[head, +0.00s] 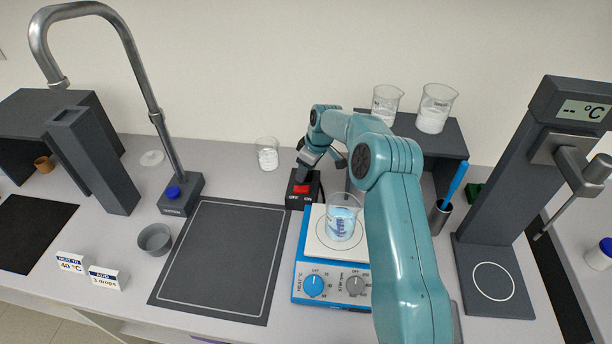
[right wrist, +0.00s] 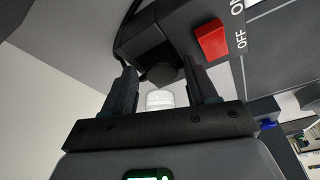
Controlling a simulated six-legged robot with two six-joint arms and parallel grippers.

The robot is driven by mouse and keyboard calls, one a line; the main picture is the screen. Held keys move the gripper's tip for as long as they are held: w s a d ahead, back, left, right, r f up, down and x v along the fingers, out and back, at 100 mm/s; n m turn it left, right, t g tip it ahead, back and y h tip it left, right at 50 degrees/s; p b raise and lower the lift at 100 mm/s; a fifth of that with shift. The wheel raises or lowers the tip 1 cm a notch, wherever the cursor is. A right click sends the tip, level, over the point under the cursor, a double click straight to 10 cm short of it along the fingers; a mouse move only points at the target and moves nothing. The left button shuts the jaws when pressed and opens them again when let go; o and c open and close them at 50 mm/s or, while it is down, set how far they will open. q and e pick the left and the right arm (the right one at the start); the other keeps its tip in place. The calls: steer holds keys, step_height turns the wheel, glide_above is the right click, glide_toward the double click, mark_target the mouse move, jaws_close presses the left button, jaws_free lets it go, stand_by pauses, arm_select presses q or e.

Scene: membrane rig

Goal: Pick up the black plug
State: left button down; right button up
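The black switch box (head: 297,201) with a red OFF/ON rocker stands behind the blue-and-white hotplate (head: 320,268). My right gripper (head: 311,160) reaches down over its back end. In the right wrist view, a dark round piece that looks like the black plug (right wrist: 162,75) shows at the end of the box (right wrist: 215,40). My right gripper (right wrist: 164,80) has its fingers apart on either side of this piece, with gaps showing. I cannot tell whether either finger touches it. In the head view the arm and gripper hide the plug. My left gripper is not in view.
A beaker with blue liquid (head: 342,222) stands on the hotplate, close to my right arm. A beaker of white powder (head: 268,158) stands left of the switch box. Two beakers stand on the dark shelf (head: 449,138). The dark mat (head: 220,262) is clear.

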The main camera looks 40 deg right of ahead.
steer(key=shift+w+a+f, duration=0.1)
steer(key=shift+w+a, duration=0.05)
steer(key=shift+w, duration=0.1)
steer(key=c, duration=0.8)
steer(key=shift+s, duration=0.1)
